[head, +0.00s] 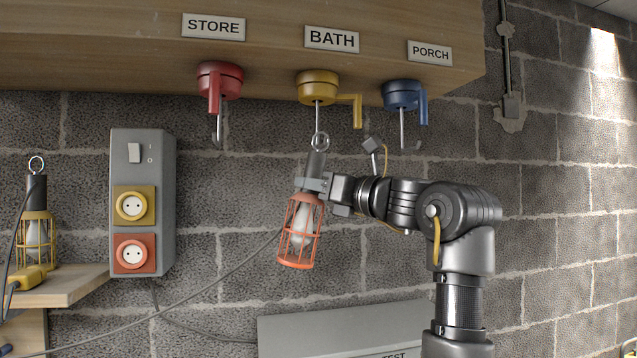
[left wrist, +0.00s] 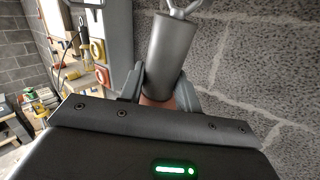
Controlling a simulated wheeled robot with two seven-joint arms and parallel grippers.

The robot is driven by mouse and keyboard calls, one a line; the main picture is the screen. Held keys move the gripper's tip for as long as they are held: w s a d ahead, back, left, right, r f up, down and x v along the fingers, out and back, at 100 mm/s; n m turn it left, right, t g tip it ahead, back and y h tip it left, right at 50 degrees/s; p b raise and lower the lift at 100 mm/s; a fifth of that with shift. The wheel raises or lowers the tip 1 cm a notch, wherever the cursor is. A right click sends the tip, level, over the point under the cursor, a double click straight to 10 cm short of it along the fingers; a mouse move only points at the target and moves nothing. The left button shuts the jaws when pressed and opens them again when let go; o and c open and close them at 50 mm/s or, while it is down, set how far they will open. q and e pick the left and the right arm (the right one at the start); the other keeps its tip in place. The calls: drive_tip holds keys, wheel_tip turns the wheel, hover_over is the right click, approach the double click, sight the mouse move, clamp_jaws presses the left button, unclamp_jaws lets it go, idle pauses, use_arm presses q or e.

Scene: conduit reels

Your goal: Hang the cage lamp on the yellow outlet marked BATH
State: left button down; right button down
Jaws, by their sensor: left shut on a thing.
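The yellow outlet (head: 318,84) hangs under the wooden beam below the BATH sign (head: 331,38). A thin rod points down from it, and a yellow lever (head: 357,112) sticks out at its right. My left gripper (head: 316,184) is shut on the grey handle of the cage lamp (head: 301,232), which has an orange cage and hangs slightly tilted, cage down. The handle also shows between the fingers in the left wrist view (left wrist: 170,52). The lamp's top ring (head: 321,141) is at the rod's lower end; I cannot tell whether it is hooked. My right gripper is not in view.
A red outlet (head: 219,80) marked STORE and a blue outlet (head: 402,95) marked PORCH flank the yellow one. A second lamp with a yellow cage (head: 37,235) stands on a shelf at left, beside a grey socket box (head: 142,160). A cable runs from the held lamp towards lower left.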

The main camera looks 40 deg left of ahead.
use_arm(q)
drive_tip(key=shift+w+a+f, duration=0.25)
drive_tip(key=shift+a+f, duration=0.2)
drive_tip(key=shift+f, duration=0.15)
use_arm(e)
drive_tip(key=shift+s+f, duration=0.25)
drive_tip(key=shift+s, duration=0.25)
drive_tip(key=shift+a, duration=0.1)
